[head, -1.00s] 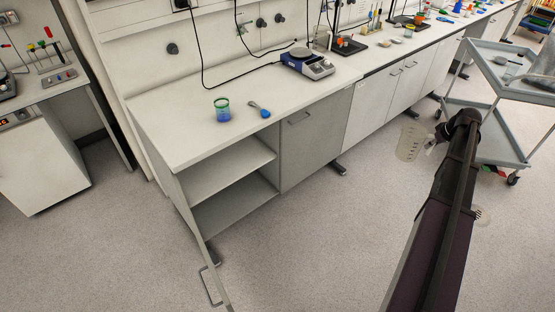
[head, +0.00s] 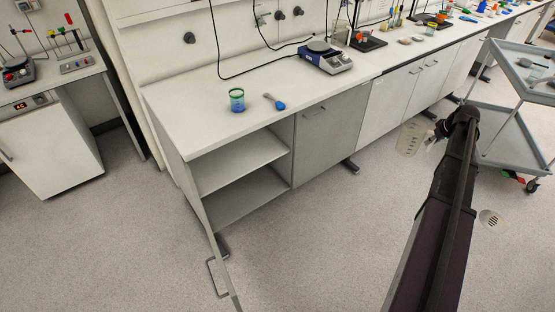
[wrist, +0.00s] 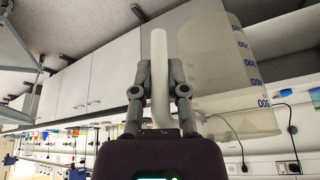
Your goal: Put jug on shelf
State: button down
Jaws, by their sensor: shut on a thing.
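The jug (head: 411,139) is translucent with graduation marks. In the head view it hangs off the floor beside the end of my arm. In the wrist view the jug (wrist: 222,62) shows large and close, with blue numbers on its side. My gripper (wrist: 158,80) is shut on its white handle, with one finger on each side. In the head view my gripper (head: 436,140) is small and partly hidden by my arm. The open shelf unit (head: 240,166), with its door swung open, is under the left end of the bench, well left of the jug. Its visible shelves are empty.
A glass with blue and green (head: 237,100) and a blue-ended spoon-like item (head: 275,102) stand on the bench top above the shelf. A hotplate (head: 326,58) is further right. A grey trolley (head: 505,135) stands right of my arm. The floor before the shelf is clear.

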jog(key=w+a+f+m+b, duration=0.1)
jog(key=w+a+f+b, duration=0.5)
jog(key=a, duration=0.6)
jog(key=w+a+f+m+h+b, duration=0.1)
jog(key=w+a+f+b, duration=0.45)
jog(key=a, duration=0.55)
jog(key=w+a+f+m+b, duration=0.1)
jog(key=w+a+f+b, duration=0.5)
jog(key=a, duration=0.6)
jog(key=a+f+m+b, duration=0.1)
jog(key=a+f+b, duration=0.4)
jog(key=a, duration=0.8)
jog(key=s+a+f+m+h+b, duration=0.1)
jog(key=a+f+b, duration=0.4)
jog(key=a, duration=0.8)
jog(key=a+f+m+b, duration=0.1)
jog(key=a+f+b, duration=0.5)
jog(key=a, duration=0.8)
jog(key=shift+s+f+h, duration=0.3)
jog(key=shift+s+f, duration=0.1)
jog(key=shift+f, duration=0.2)
jog(key=shift+w, duration=0.1)
jog(key=w+d, duration=0.2)
jog(key=w, duration=0.6)
jog(key=w+d, duration=0.3)
jog(key=w, duration=0.6)
jog(key=shift+w, duration=0.1)
jog(key=shift+f, duration=0.1)
